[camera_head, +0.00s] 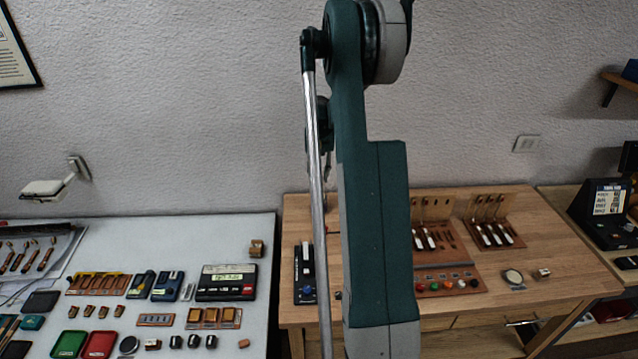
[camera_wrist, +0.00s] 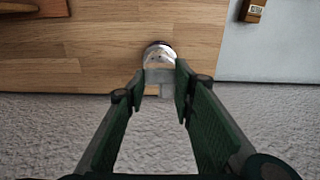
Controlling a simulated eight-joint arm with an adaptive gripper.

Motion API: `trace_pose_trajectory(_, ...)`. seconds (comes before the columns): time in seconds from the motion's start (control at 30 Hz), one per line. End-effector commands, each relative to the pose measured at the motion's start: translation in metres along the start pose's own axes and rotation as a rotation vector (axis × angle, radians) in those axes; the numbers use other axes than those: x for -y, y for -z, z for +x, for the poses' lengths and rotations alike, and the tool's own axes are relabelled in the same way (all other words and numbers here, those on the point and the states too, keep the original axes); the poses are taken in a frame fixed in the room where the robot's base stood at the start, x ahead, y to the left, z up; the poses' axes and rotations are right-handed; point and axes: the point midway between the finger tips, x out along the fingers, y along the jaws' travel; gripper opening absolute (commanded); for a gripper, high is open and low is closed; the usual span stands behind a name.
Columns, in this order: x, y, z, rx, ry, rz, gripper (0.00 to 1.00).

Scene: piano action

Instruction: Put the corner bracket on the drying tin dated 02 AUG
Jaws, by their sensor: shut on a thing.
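In the wrist view my gripper (camera_wrist: 161,76) is shut on a small grey metal piece (camera_wrist: 158,76) with a stepped outline, which looks like the corner bracket. Close behind it shows a round shiny thing (camera_wrist: 158,52) with a dark rim; I cannot tell whether the two touch. In the head view my gripper is hidden by my arm. A round tin (camera_head: 513,277) with a pale top sits at the right of the wooden table. Another round tin (camera_head: 129,345) sits at the front of the grey table. I cannot read any date.
The wooden table (camera_head: 560,297) carries a red-brown board (camera_head: 450,272) with coloured buttons. The grey table (camera_head: 237,222) at left holds a cassette-like device (camera_head: 227,282), trays and several small blocks. A labelled wooden block (camera_head: 257,248) stands near its back right corner. The wall is close behind.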

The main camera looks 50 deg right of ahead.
Motion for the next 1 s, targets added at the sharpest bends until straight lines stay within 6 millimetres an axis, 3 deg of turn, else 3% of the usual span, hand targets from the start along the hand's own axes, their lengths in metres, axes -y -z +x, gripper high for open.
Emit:
trace_pose_trajectory(0.3,0.0,0.0,0.03,0.0,0.0,0.0,0.17)
trace_pose_trajectory(0.8,0.0,0.0,0.037,0.0,0.0,0.0,0.17)
trace_pose_trajectory(0.83,0.0,0.0,0.037,0.0,0.0,0.0,0.27)
trace_pose_trajectory(0.93,0.0,0.0,0.036,0.0,0.0,0.0,0.4)
trace_pose_trajectory(1.0,0.0,0.0,0.036,0.0,0.0,0.0,0.4)
